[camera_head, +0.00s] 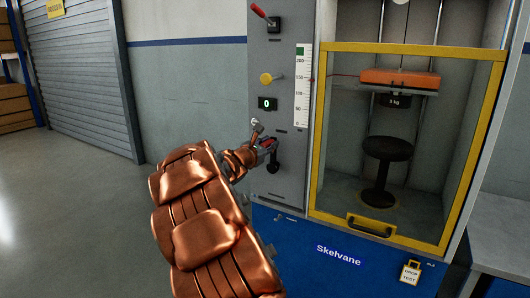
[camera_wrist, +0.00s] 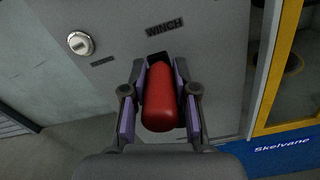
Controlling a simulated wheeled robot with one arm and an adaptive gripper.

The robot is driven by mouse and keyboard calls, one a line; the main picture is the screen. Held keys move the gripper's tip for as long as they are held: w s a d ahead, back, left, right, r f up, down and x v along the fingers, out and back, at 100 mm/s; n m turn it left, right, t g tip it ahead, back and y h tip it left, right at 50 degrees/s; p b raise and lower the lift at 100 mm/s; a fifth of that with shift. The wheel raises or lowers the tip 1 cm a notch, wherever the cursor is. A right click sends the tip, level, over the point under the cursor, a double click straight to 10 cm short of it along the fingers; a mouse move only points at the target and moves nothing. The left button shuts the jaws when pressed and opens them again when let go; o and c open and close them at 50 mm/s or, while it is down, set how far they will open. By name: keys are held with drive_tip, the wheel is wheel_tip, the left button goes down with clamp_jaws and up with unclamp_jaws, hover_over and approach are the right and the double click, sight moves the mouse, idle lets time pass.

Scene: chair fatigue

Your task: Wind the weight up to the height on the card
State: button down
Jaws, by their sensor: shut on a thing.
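My gripper (camera_wrist: 160,105) is shut on the red winch handle (camera_wrist: 159,98), below a plate marked WINCH (camera_wrist: 164,29). In the head view my gripper (camera_head: 266,146) is at the lower part of the grey panel, partly hidden by my copper arm. The weight (camera_head: 400,79), an orange block with a small label below it, hangs inside the yellow-framed cabinet, above a black round stool (camera_head: 387,149). A white scale (camera_head: 302,86) marked up to 200 stands left of the cabinet, with a red pointer near its upper half. The card with the height is not readable in these views.
The yellow door frame (camera_head: 405,47) appears closed. A red-knobbed lever (camera_head: 259,11), a yellow knob (camera_head: 266,78) and a green display reading 0 (camera_head: 267,104) are on the panel. A grey table (camera_head: 500,235) is at right. The floor at left is clear.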

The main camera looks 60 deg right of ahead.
drive_tip(key=shift+s+f+m+b, duration=0.25)
drive_tip(key=shift+s+m+b, duration=0.25)
drive_tip(key=shift+s+b, duration=0.15)
drive_tip(key=c, duration=0.9)
unclamp_jaws()
drive_tip(key=shift+r, duration=0.1)
drive_tip(key=shift+w, duration=0.1)
drive_tip(key=shift+a+r, duration=0.1)
drive_tip(key=shift+a, duration=0.15)
drive_tip(key=a, duration=1.1)
drive_tip(key=shift+s+a, duration=0.2)
drive_tip(key=shift+s, duration=0.1)
